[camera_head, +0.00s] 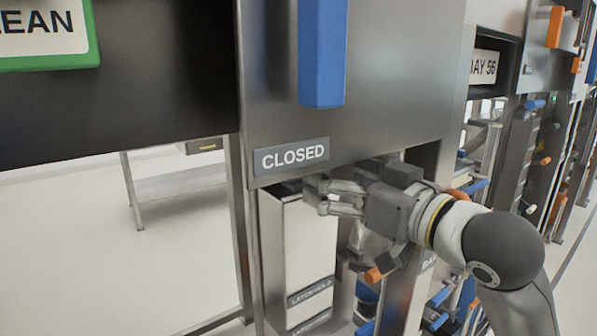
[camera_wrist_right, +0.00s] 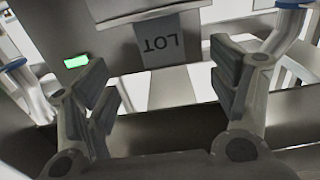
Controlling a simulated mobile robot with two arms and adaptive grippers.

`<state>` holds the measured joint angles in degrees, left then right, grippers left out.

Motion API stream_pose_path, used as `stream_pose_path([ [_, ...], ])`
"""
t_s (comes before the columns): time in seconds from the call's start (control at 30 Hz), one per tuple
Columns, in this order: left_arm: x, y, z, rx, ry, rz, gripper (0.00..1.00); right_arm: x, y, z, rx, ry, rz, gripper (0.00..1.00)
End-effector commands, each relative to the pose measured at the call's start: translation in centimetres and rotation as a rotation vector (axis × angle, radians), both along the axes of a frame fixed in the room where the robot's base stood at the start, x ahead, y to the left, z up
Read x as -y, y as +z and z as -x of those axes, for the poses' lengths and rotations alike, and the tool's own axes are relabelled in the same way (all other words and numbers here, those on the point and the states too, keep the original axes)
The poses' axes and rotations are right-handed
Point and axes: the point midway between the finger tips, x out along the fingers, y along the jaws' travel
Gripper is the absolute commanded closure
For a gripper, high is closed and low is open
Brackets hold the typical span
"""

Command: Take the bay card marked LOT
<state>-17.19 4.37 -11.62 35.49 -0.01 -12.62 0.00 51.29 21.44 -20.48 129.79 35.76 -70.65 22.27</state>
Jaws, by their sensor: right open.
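The bay card marked LOT (camera_wrist_right: 161,48) is a grey card whose lettering appears upside down in the right wrist view. It hangs below a light holder or ledge. My right gripper (camera_head: 330,195) is open, just below the CLOSED label in the head view. In the wrist view its two fingers (camera_wrist_right: 163,85) stand left and right of the card's line, with a clear gap between them. The fingers do not appear to touch the card. I cannot make out the LOT card in the head view. My left gripper is not in view.
A steel panel with a CLOSED label (camera_head: 291,155) and a blue handle (camera_head: 322,55) is above my right gripper. A white box-like column (camera_head: 298,245) stands below. A green light (camera_wrist_right: 76,62) shows at left in the wrist view. More bays line the right.

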Motion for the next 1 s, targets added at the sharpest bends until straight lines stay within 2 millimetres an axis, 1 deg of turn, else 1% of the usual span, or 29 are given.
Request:
stream_pose_path([
  [0.1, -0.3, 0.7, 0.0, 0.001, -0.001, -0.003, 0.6, -1.1, 0.5, -1.3, 0.0, 0.006, -0.004, 0.2],
  [0.3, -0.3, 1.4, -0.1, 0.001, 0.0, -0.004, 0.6, -2.8, 0.4, -3.6, 0.001, 0.004, -0.002, 0.2],
  [0.47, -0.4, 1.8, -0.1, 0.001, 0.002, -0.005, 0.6, -3.4, 0.4, -4.5, 0.003, 0.003, -0.001, 0.2],
  [0.57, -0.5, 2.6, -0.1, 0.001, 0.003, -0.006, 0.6, -4.0, 0.6, -5.4, -0.001, 0.003, -0.001, 0.2],
  [0.7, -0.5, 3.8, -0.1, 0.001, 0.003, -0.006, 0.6, -5.2, 0.7, -7.1, 0.0, 0.003, 0.0, 0.2],
  [0.87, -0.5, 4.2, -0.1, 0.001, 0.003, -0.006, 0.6, -6.1, 0.4, -8.3, 0.002, 0.003, 0.0, 0.2],
  [1.0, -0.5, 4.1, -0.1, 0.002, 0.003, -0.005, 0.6, -6.2, 0.3, -8.5, 0.004, 0.003, 0.001, 0.2],
])
